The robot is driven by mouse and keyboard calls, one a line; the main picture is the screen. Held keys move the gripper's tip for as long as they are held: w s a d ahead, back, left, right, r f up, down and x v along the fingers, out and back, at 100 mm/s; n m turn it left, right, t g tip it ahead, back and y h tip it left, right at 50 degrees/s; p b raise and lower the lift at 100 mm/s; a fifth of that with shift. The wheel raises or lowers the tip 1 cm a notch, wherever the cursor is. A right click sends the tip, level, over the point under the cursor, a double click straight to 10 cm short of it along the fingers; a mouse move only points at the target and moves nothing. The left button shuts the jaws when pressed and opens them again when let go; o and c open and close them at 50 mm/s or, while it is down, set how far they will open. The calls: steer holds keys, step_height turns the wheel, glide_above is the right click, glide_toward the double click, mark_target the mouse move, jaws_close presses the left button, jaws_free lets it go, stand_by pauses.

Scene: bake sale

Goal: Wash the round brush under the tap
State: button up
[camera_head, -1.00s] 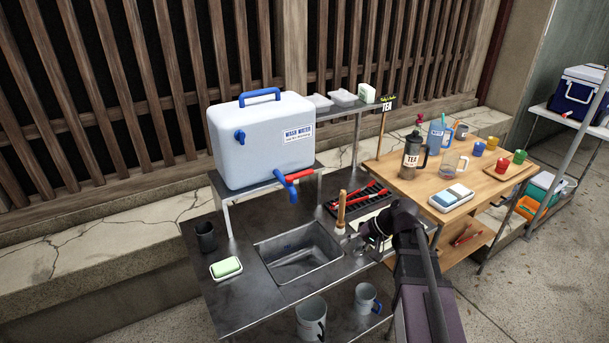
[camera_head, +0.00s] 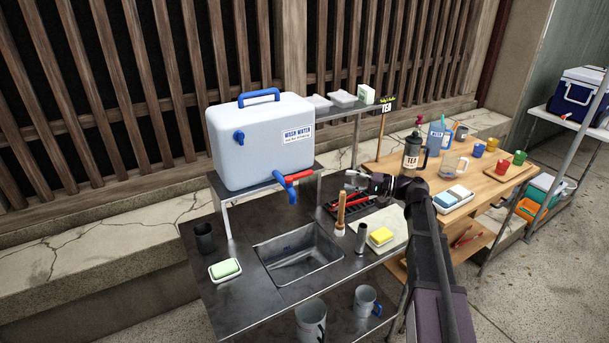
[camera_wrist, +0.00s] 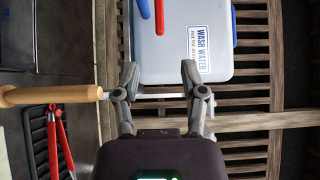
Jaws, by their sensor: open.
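The round brush (camera_head: 341,212) stands upright with its wooden handle up, at the right edge of the sink (camera_head: 303,262). In the wrist view its handle (camera_wrist: 45,95) comes in from the left, outside the fingers; its head is out of that view. My gripper (camera_head: 354,180) is open and empty, above and behind the brush, over the dark rack. In the wrist view the space between its fingertips (camera_wrist: 160,76) is empty. The blue tap (camera_head: 284,184) with a red lever (camera_head: 299,175) is on the wash water container (camera_head: 262,150), above the sink's back edge.
A grey cylinder (camera_head: 361,238) and a yellow sponge (camera_head: 381,236) are right of the brush. The dark rack (camera_head: 345,204) holds red tongs. A green soap (camera_head: 226,268) and dark cup (camera_head: 205,237) are left of the sink. A wooden table (camera_head: 480,185) holds tea things.

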mark_target(309, 174)
steer(key=shift+a, duration=0.1)
steer(key=w+a, duration=0.1)
steer(key=a, duration=0.8)
steer(key=w+a, duration=0.1)
steer(key=a, duration=0.3)
steer(key=shift+w+a, duration=0.2)
steer(key=shift+w, duration=0.1)
steer(key=shift+c, duration=0.2)
jaws_close()
